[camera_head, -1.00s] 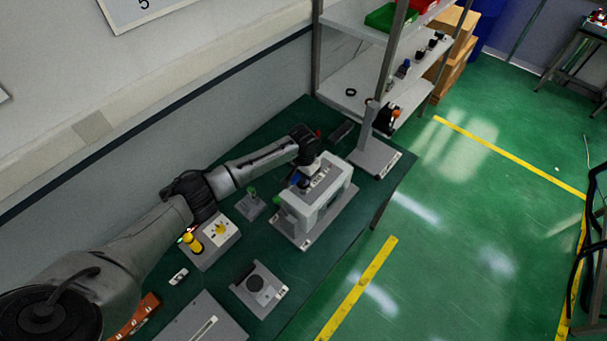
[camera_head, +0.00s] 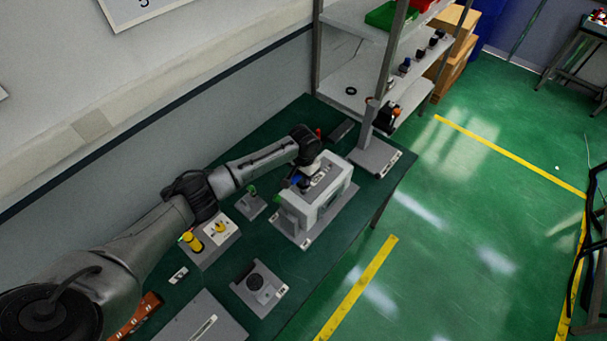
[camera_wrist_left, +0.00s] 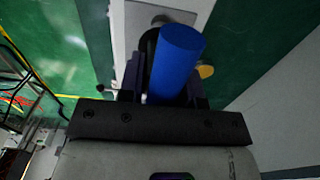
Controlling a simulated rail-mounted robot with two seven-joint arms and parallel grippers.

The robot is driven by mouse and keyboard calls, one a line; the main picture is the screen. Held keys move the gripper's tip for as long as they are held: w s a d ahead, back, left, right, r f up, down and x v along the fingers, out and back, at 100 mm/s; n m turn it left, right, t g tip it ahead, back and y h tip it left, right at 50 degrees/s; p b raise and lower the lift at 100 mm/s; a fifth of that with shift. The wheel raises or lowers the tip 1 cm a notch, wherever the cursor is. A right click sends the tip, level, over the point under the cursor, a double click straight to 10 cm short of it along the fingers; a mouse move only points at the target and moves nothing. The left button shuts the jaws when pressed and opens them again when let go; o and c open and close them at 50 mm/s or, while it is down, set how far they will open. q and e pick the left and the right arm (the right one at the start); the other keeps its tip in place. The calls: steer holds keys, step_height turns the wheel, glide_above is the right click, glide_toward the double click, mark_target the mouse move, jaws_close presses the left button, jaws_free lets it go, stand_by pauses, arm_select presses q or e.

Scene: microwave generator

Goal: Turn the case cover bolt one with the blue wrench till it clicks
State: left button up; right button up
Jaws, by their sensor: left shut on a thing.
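The blue wrench (camera_wrist_left: 178,58) is a thick blue cylinder in the left wrist view. My left gripper (camera_wrist_left: 165,88) is shut on it, with a dark finger on each side. In the head view my left gripper (camera_head: 303,182) is over the grey case (camera_head: 322,205) on the green bench, and a bit of blue shows there. The far end of the wrench and the case cover bolt are hidden, so I cannot tell whether they touch. My right gripper is in neither view.

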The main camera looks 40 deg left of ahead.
arm_select(q)
steer(key=shift+f, duration=0.1)
steer(key=m, duration=0.2)
steer(key=shift+m, duration=1.3)
